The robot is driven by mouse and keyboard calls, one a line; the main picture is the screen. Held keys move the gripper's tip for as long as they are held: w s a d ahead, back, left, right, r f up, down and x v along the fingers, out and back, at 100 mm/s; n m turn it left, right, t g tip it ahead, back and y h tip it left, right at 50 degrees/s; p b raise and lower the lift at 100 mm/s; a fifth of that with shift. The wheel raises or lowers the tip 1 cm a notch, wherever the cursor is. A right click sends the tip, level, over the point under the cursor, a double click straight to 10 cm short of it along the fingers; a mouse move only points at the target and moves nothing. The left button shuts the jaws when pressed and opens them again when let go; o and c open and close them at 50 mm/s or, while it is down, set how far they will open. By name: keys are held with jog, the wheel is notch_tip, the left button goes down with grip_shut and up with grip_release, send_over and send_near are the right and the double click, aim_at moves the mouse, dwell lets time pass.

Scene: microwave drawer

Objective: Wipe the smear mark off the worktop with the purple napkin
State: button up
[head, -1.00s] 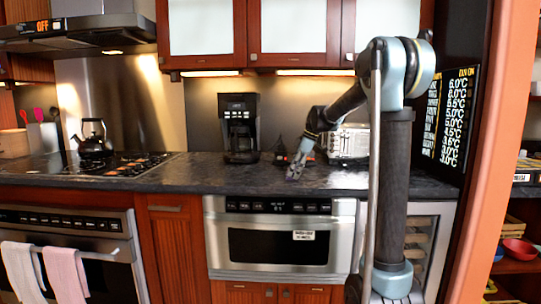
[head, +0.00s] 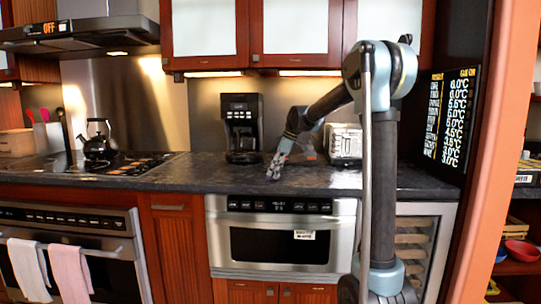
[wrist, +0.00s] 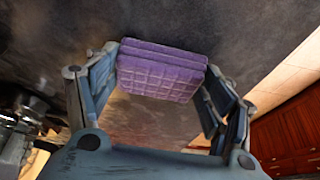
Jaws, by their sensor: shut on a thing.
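My gripper (head: 275,170) reaches down to the dark worktop (head: 200,177), in front of and to the right of the coffee maker. In the wrist view my gripper (wrist: 160,85) is shut on the purple napkin (wrist: 160,72), a folded, quilted block held between the fingertips. The napkin also shows as a small purple spot in the head view (head: 272,178), low at the worktop; contact is hard to tell. A brownish patch (wrist: 150,118) shows between the fingers in the wrist view; I cannot tell whether it is the smear mark. No clear smear shows in the head view.
A black coffee maker (head: 242,128) stands left of my gripper, and a silver toaster (head: 344,144) stands right of it. A kettle (head: 97,142) sits on the hob at the left. A microwave drawer (head: 280,243) is below the worktop.

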jog(key=shift+a, duration=0.5)
jog(key=shift+a+r, duration=0.1)
jog(key=shift+r, duration=4.05)
